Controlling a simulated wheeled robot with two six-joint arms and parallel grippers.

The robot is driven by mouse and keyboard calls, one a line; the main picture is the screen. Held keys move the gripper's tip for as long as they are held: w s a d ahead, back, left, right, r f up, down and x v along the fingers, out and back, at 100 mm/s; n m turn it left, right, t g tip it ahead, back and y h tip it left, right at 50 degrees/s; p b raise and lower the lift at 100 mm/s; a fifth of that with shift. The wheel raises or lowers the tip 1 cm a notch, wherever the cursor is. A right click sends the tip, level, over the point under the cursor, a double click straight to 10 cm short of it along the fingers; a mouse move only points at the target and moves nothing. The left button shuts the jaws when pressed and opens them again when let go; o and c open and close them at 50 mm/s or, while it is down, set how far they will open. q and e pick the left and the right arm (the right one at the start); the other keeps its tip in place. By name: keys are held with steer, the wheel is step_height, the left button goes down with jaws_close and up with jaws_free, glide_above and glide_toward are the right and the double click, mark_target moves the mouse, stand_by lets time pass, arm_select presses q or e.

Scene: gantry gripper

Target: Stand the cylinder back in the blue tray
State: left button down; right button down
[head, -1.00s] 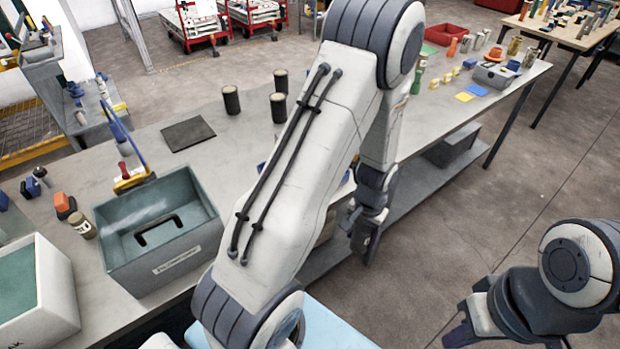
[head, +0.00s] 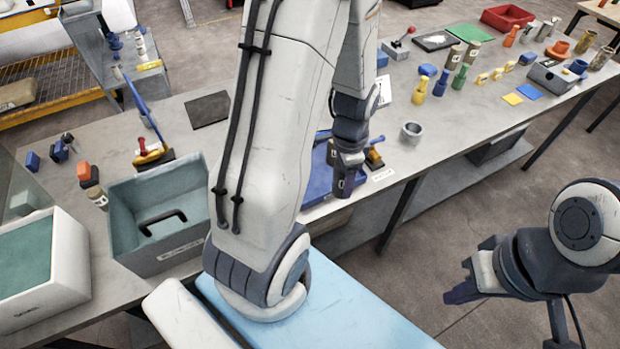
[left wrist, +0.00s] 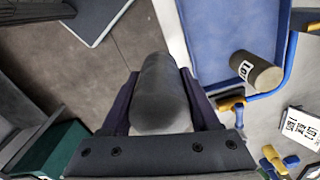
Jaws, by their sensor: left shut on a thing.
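My left gripper (head: 346,180) is shut on a dark grey cylinder (left wrist: 160,90), seen between its fingers in the left wrist view. In the head view the gripper points down by the table's front edge, beside the blue tray (head: 320,188), which my left arm partly hides. The left wrist view shows the tray (left wrist: 215,45) beyond and right of the held cylinder. A labelled brown-grey cylinder (left wrist: 257,72) is at the tray's right side; I cannot tell whether it stands or lies. My right gripper (head: 466,280) is open and empty, clear of the table.
A grey-green bin (head: 185,262) and a white bin (head: 70,265) stand on the left. A grey ring-shaped cup (head: 411,132) stands right of the tray. Several small coloured items and a red tray (head: 507,17) are further right. Floor is open in front of the table.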

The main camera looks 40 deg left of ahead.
arm_select(q)
steer(key=shift+s+a+r, duration=0.15)
steer(key=shift+a+r, duration=0.05)
steer(key=shift+a, duration=0.15)
steer(key=a+f+p, duration=0.1)
steer(key=a+f, duration=0.1)
steer(key=a, duration=0.1)
steer(key=w+a+f+p, duration=0.1)
steer(key=a+f, duration=0.1)
steer(key=a, duration=0.2)
steer(key=w+a+f+p, duration=0.1)
steer(key=a+f, duration=0.1)
steer(key=a, duration=0.2)
steer(key=shift+w+f+p, duration=0.15)
steer(key=shift+f+p, duration=0.2)
step_height(320, 180, down, 3)
steer(key=shift+f+p, duration=0.15)
steer(key=shift+p, duration=0.7)
steer(key=shift+f, duration=0.4)
steer(key=shift+f, duration=0.1)
steer(key=shift+f, duration=0.15)
steer(key=shift+c, duration=0.6)
jaws_free()
